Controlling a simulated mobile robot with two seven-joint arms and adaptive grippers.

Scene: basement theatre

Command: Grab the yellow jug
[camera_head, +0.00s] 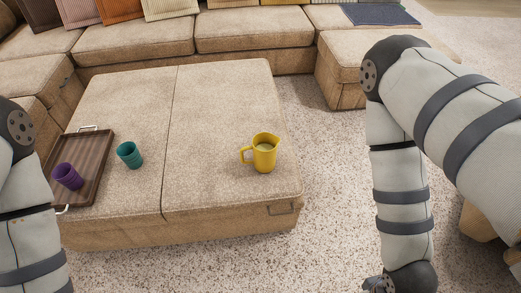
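The yellow jug (265,153) stands upright on the right half of the beige ottoman (222,100), with its handle toward the left. Its open top faces up. My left arm shows at the left edge of the head view, but its gripper is out of frame. My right arm comes in from the right and bends down to the bottom edge. Only a small dark part at its end shows there, and the gripper's fingers are cut off. Neither arm touches the jug.
A brown tray (92,170) with metal handles holds a purple cup (67,176) on the left. A beige sectional sofa (250,29) with cushions lies behind. Speckled carpet (325,180) is clear right of the ottoman.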

